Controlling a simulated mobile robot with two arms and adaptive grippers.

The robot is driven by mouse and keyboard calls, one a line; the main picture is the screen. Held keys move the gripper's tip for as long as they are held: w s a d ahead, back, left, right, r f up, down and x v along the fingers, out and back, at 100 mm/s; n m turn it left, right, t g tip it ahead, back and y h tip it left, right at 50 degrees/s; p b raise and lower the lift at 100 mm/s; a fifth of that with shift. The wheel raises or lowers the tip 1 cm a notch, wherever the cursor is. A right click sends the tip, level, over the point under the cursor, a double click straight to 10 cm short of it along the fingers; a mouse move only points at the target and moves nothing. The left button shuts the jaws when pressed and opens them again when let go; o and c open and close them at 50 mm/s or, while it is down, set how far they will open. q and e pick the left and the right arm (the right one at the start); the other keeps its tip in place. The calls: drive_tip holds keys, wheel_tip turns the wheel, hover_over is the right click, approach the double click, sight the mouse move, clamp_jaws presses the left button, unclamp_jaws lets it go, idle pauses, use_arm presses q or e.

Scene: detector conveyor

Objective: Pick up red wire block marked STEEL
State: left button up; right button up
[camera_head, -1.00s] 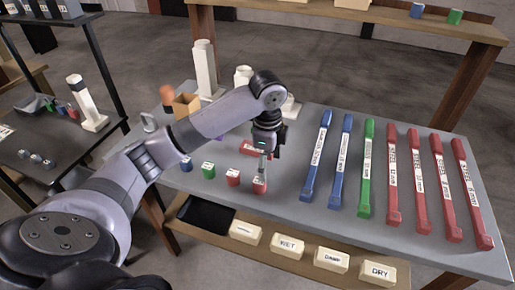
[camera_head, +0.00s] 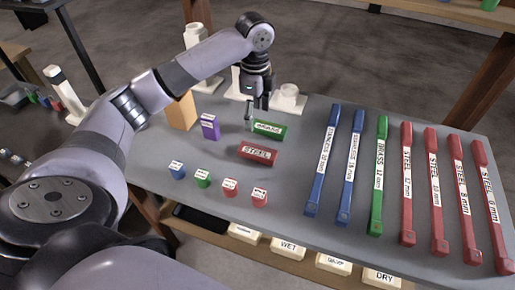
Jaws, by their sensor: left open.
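A red block (camera_head: 258,153) with a white label that reads STEEL lies on the grey table, near its middle. A green block (camera_head: 268,130), its label apparently BRASS, lies just behind it. My left gripper (camera_head: 257,116) points down at the back edge of the green block, with its fingers apart. It is behind the red block and does not touch it. Whether a finger touches the green block I cannot tell. My right gripper is not in view.
Long red bars (camera_head: 437,185), also labelled STEEL, a green bar (camera_head: 380,180) and blue bars (camera_head: 325,165) lie to the right. Small cubes (camera_head: 230,187) stand in front. A purple box (camera_head: 209,127) and white fixtures (camera_head: 288,99) stand behind. Labelled bins (camera_head: 288,248) sit below the table's front.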

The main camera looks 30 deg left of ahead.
use_arm(q)
hover_over(257, 150)
drive_tip(key=f, duration=0.3)
drive_tip(key=f+p, duration=0.1)
drive_tip(key=f, duration=0.1)
drive_tip(key=shift+s+a+f, duration=0.1)
drive_tip(key=shift+a+f, duration=0.15)
drive_tip(key=shift+f, duration=0.1)
wheel_tip(257, 150, down, 3)
drive_tip(key=shift+r, duration=0.1)
drive_tip(key=shift+f, duration=0.2)
drive_tip(key=f, duration=0.1)
drive_tip(key=f+p, duration=0.1)
drive_tip(key=f, duration=0.1)
drive_tip(key=f+p, duration=0.1)
drive_tip(key=shift+d+f, duration=0.2)
drive_tip(key=shift+d, duration=0.1)
drive_tip(key=shift+f, duration=0.25)
drive_tip(key=c, duration=1.3)
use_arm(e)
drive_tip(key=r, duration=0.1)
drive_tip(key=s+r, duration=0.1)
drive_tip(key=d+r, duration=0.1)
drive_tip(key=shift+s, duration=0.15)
